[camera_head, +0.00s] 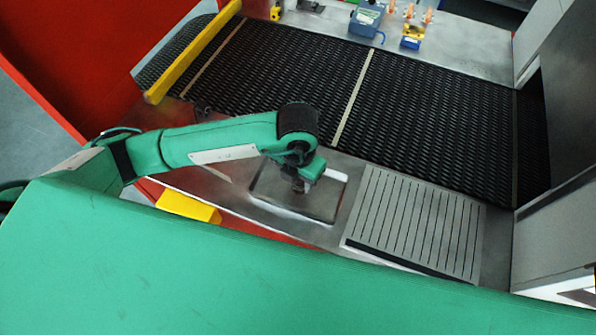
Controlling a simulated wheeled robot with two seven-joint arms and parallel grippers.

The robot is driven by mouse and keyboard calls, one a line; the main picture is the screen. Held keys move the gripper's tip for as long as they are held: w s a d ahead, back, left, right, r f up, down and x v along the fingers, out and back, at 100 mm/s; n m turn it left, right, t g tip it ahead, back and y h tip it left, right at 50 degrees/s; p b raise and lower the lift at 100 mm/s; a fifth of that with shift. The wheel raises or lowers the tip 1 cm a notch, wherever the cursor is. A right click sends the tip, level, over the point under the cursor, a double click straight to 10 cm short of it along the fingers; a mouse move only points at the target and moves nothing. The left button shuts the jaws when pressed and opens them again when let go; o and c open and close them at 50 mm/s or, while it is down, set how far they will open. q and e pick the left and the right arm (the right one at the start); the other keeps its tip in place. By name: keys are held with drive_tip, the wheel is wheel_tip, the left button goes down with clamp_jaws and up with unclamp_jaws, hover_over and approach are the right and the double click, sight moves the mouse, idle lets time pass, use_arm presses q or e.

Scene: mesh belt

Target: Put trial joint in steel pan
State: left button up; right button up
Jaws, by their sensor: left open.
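My left arm reaches in from the left, and my left gripper (299,188) points down over the pan. Its jaws are open, small in view and partly hidden by the wrist. I cannot make out the trial joint for sure; nothing clearly shows between the jaws, and the wrist covers part of the pan. My right gripper is not in view.
A black mesh belt (437,120) runs behind the pan. A slotted metal plate (415,222) lies right of it. On the far ledge stand a blue-grey device (367,18) and a yellow-and-blue piece (411,37). A yellow block (188,205) sits near left, and a yellow bar (195,58) edges the belt.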

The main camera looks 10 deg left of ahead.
use_arm(q)
drive_tip(key=shift+r, duration=0.3)
wheel_tip(320, 180, up, 12)
drive_tip(key=b, duration=0.3)
drive_tip(key=shift+f, duration=0.15)
idle(0.3)
